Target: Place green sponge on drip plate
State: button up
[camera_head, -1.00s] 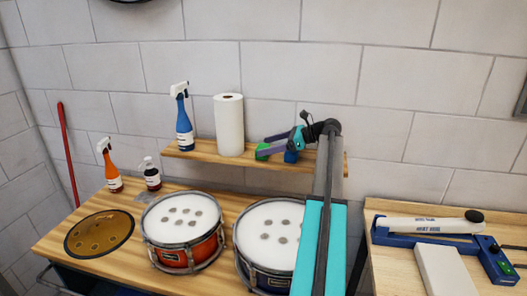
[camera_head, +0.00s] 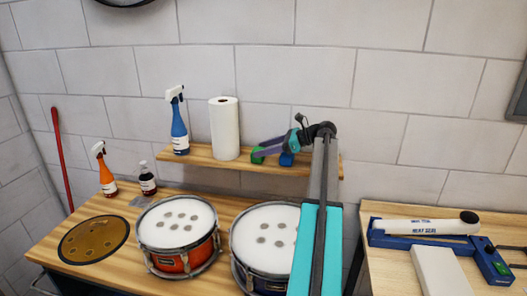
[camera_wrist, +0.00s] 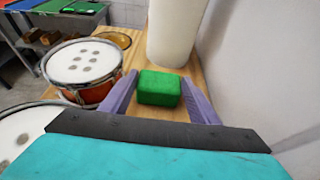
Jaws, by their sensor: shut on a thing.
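The green sponge (camera_wrist: 159,88) is between the two purple fingers of my gripper (camera_wrist: 160,79) in the wrist view. In the head view the green sponge (camera_head: 257,155) is at the tips of my gripper (camera_head: 260,151), at the right part of the wall shelf. My gripper is shut on it. I cannot tell whether the sponge still touches the shelf. The drip plate, a round brown-gold disc with several holes (camera_head: 93,240), lies at the left end of the bench. Its top is bare. It is partly visible behind the drum in the wrist view (camera_wrist: 118,40).
A paper roll (camera_head: 224,130) and blue spray bottle (camera_head: 179,125) stand on the shelf (camera_head: 205,158), left of my gripper. A blue block (camera_head: 287,160) is beside it. An orange drum (camera_head: 178,228), another drum (camera_head: 262,243), orange spray bottle (camera_head: 105,172) and dark bottle (camera_head: 147,181) stand on the bench.

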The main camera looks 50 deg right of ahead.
jog(key=shift+r, duration=0.1)
jog(key=shift+r+b, duration=0.85)
jog(key=shift+r, duration=0.55)
jog(key=shift+s+a+r, duration=0.1)
jog(key=shift+a+r, duration=0.05)
jog(key=shift+a, duration=0.05)
jog(key=s+a+b, duration=0.2)
jog(key=s+a, duration=0.2)
jog(key=a, duration=0.2)
jog(key=s+a+r+b, duration=0.1)
jog(key=s+a+b, duration=0.1)
jog(key=a, duration=0.5)
jog(key=shift+s+a+r, duration=0.2)
jog(key=shift+s+r, duration=0.1)
jog(key=shift+s, duration=0.6)
jog(key=shift+s, duration=0.1)
